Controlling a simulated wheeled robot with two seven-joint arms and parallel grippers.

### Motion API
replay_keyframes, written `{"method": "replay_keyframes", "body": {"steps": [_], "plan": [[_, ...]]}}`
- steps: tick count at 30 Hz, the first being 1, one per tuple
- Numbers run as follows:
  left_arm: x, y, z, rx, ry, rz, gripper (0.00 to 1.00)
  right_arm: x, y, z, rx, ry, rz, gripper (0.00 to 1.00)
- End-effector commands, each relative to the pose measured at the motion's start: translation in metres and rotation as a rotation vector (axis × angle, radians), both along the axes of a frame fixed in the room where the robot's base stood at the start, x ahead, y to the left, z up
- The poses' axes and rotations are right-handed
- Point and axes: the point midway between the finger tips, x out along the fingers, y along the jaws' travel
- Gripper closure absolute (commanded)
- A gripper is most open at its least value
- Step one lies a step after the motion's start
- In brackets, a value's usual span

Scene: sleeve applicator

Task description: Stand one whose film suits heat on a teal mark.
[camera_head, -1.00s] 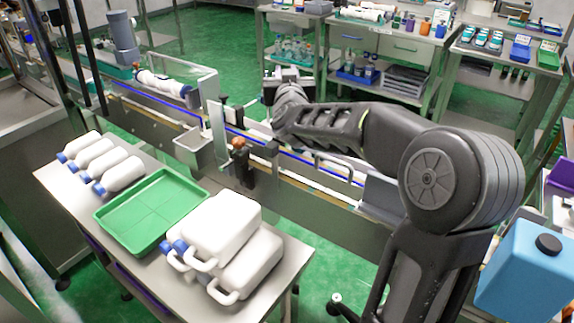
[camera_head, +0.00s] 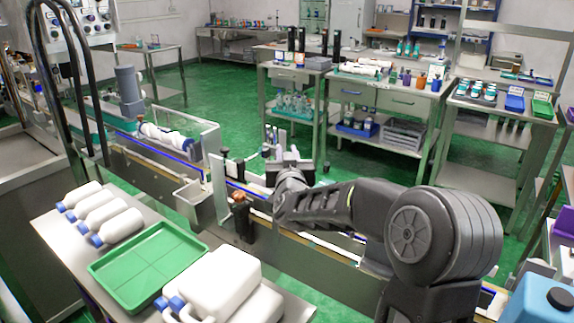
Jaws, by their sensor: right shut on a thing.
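My right gripper (camera_head: 280,143) is above the conveyor near the middle of the head view, its arm coming in from the right. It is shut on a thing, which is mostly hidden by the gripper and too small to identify. My left gripper is out of view. No teal mark can be made out for certain. Small containers with teal parts (camera_head: 478,90) stand on the right-hand table at the back. I cannot read the type of any film.
A conveyor (camera_head: 155,160) with a clear guard runs across the middle. A near table holds a green tray (camera_head: 148,266), white bottles (camera_head: 97,211) and large white jugs (camera_head: 226,280). A blue can (camera_head: 540,300) is at lower right. Green floor lies open between tables.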

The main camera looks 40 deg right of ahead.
Motion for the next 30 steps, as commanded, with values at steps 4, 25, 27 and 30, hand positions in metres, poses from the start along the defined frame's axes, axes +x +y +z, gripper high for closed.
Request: {"method": "replay_keyframes", "body": {"steps": [4,25,27,30], "plan": [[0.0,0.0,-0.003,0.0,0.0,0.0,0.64,0.0,0.0,-0.024,0.0,0.001,-0.001,1.0],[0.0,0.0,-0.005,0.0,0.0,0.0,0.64,0.0,0.0,-0.032,0.0,0.0,0.0,0.58],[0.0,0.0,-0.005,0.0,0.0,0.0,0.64,0.0,0.0,-0.032,0.0,0.0,0.0,0.56],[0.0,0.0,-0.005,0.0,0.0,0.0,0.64,0.0,0.0,-0.032,0.0,0.0,0.0,0.56]]}}
